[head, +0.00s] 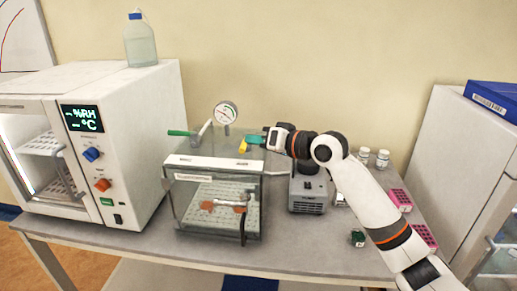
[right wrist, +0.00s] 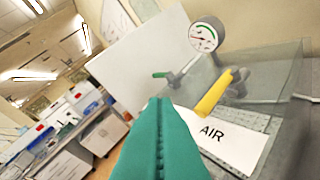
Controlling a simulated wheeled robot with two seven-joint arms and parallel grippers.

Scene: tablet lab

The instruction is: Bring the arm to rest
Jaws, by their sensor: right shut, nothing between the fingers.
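My right arm (head: 365,200) reaches in from the lower right. Its gripper (head: 250,139) has teal fingers pressed together, with nothing between them. The fingertips are above the back right of a clear chamber (head: 216,209), close to its yellow valve handle (head: 243,146). In the right wrist view, the shut fingers (right wrist: 159,104) fill the lower middle. The yellow handle (right wrist: 214,93) stands to their right, apart in the picture, beside a label reading AIR (right wrist: 222,138). Whether the fingers touch the handle cannot be told from the head view. My left gripper is not in view.
A round gauge (head: 225,112) and green handle (head: 180,133) rise above the chamber. A white oven-like cabinet (head: 126,140) stands left, with a bottle (head: 139,45) on top. A grey pump (head: 308,192), white jars (head: 382,158) and pink racks (head: 400,199) lie near my arm.

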